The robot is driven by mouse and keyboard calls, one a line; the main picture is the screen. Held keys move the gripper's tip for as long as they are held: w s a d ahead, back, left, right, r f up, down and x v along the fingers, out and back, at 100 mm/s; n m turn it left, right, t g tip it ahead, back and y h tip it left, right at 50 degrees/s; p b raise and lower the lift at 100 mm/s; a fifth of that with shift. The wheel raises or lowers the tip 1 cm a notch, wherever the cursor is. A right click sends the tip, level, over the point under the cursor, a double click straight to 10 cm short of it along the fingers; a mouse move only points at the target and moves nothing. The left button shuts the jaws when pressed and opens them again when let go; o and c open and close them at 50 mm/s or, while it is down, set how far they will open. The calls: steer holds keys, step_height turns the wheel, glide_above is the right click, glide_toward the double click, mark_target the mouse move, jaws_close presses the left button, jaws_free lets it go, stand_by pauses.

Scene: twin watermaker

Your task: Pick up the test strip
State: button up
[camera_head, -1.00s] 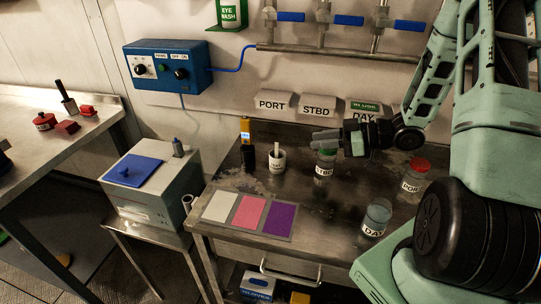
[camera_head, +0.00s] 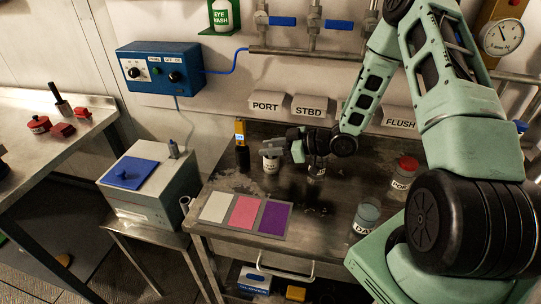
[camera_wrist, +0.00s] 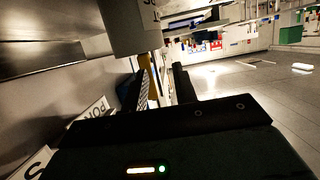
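The white cup (camera_head: 271,166) stands at the back of the steel bench; in the earlier head view a thin pale strip stands up out of it. My gripper (camera_head: 270,149) is now level with the cup's top and covers that spot, so the strip cannot be made out there. In the wrist view the cup (camera_wrist: 135,32) is at the top, ahead of my fingers. The two dark fingers (camera_wrist: 164,88) are apart with a gap between them. Pale slivers show beyond the gap; I cannot tell whether one is the strip.
A yellow-and-black device (camera_head: 241,146) stands just left of the cup. The STBD jar (camera_head: 316,170) is close under my wrist. The red-capped PORT jar (camera_head: 404,172) and the DAY beaker (camera_head: 366,218) stand further right. A colour card (camera_head: 244,213) lies in front.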

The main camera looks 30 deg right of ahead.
jaws_close()
steer(key=shift+r, duration=0.15)
